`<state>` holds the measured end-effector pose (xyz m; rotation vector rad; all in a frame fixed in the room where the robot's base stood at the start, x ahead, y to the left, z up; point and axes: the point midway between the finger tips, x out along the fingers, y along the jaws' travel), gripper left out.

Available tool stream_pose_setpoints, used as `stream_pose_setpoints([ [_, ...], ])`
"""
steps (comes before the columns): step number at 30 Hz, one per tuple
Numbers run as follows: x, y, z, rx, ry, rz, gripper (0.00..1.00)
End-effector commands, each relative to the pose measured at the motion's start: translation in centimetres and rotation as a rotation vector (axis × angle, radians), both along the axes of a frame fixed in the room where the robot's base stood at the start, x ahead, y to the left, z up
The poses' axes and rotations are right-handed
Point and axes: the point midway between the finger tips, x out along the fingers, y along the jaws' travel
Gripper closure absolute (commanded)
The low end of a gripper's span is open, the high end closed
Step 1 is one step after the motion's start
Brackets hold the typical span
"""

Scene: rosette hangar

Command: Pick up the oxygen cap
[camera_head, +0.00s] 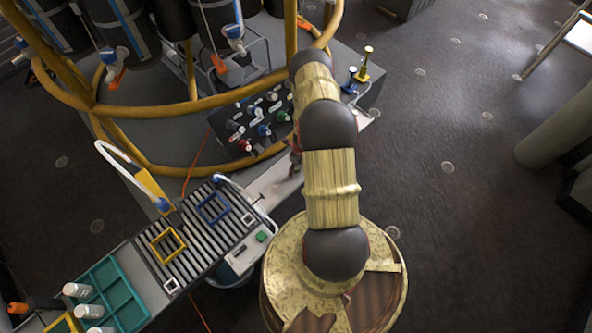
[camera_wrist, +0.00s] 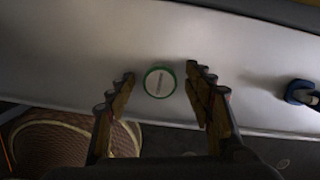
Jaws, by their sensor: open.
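My gripper (camera_wrist: 160,76) is open, with one finger on each side of the cap and a gap on both sides. Nothing is held between the fingers. In the head view my gripper (camera_head: 296,160) is mostly hidden behind my arm, and I cannot make out this cap there.
A blue-ended fitting (camera_wrist: 300,92) lies right of the gripper. In the head view, a dark panel with several coloured caps (camera_head: 264,130) stands beyond the ledge (camera_head: 275,187), under a yellow tube frame (camera_head: 170,172). A slatted rack (camera_head: 195,235) and teal tray (camera_head: 122,296) are left.

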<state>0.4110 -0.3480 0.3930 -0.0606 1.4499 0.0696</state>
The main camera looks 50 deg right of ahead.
Motion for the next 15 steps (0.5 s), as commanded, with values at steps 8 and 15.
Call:
stream_pose_setpoints([
  [8, 0.03, -0.02, 0.16, 0.000, -0.001, 0.001, 0.55],
  [15, 0.03, -0.01, 0.16, 0.000, 0.000, 0.001, 0.68],
])
